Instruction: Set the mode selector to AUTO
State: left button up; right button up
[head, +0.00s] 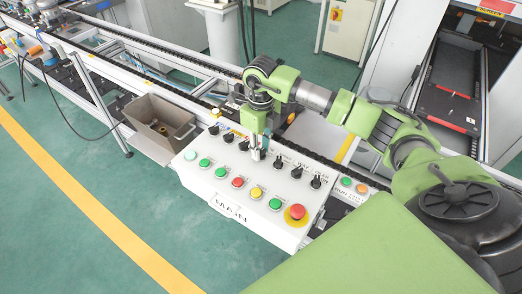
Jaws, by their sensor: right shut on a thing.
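The white control panel (206,205) marked MAIN stands in the middle of the head view. A row of black selector knobs runs along its upper part, among them one (278,162) just right of my gripper and one (243,145) just left of it. My right gripper (258,152) points down at the middle of this row. It is shut on a selector knob, which its fingers mostly hide. Which way that knob points cannot be seen. The labels by the knobs are too small or covered to read clearly. My left gripper is out of view.
Coloured push buttons and a red emergency stop (298,211) sit in front of the knobs. A grey bin (160,121) stands left of the panel. A conveyor rail (165,50) runs behind. Open green floor lies to the left.

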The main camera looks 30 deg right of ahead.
aim_at(261, 150)
jog(key=shift+m+b, duration=0.55)
jog(key=shift+m, duration=1.05)
jog(key=shift+r, duration=0.1)
jog(key=o, duration=1.1)
notch_tip(261, 150, up, 12)
